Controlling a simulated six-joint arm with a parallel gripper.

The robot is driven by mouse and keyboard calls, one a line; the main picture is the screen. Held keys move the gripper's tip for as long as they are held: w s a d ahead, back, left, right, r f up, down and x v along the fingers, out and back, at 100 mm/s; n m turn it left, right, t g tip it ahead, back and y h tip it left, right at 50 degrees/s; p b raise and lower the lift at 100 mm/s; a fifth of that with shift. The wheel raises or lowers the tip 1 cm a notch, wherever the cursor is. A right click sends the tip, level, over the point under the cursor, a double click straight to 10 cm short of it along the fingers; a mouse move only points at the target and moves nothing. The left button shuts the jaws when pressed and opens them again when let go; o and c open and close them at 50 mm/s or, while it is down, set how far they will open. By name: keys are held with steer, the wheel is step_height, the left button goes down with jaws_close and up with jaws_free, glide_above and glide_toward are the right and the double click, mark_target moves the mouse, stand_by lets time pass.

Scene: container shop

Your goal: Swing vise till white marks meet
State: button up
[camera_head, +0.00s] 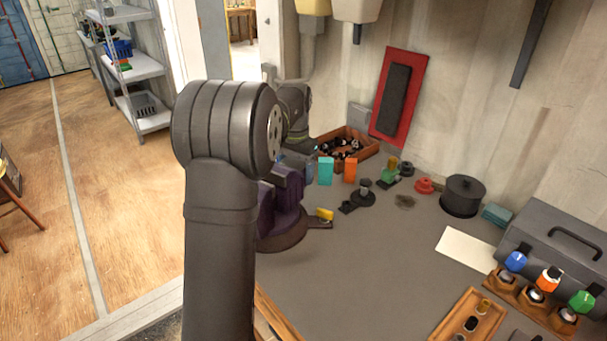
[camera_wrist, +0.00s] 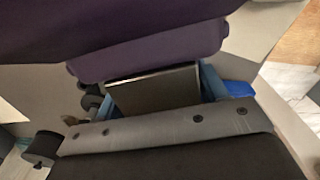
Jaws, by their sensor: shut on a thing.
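The purple vise (camera_head: 284,212) stands on a round dark base at the left edge of the grey bench, partly hidden behind my arm. A base lug with a yellow piece (camera_head: 325,214) sticks out to its right. In the wrist view, the purple vise body (camera_wrist: 150,50) fills the top. My gripper (camera_wrist: 155,92) has blue fingers on either side of a dark metal block of the vise and is shut on it. A grey bar with dark screws crosses below. In the head view my arm mostly hides the gripper. I cannot make out the white marks in either view.
Cyan (camera_head: 326,170) and orange (camera_head: 350,171) blocks stand behind the vise, before a wooden box (camera_head: 368,149) of dark parts. A small dark fixture (camera_head: 362,194) stands to the right. A black pot (camera_head: 462,196) is farther right. The middle bench is clear.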

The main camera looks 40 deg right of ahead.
steer(key=w+n, duration=0.1)
steer(key=w+a+n, duration=0.1)
steer(key=shift+w+a+n, duration=0.15)
steer(key=shift+w+n, duration=0.15)
steer(key=shift+w+a+n, duration=0.85)
steer(key=shift+w+n, duration=0.2)
steer(key=shift+n, duration=0.25)
steer(key=o, duration=1.4)
steer(key=shift+c, duration=0.2)
step_height(320, 180, up, 17)
steer(key=shift+r, duration=0.2)
steer(key=shift+f, duration=0.15)
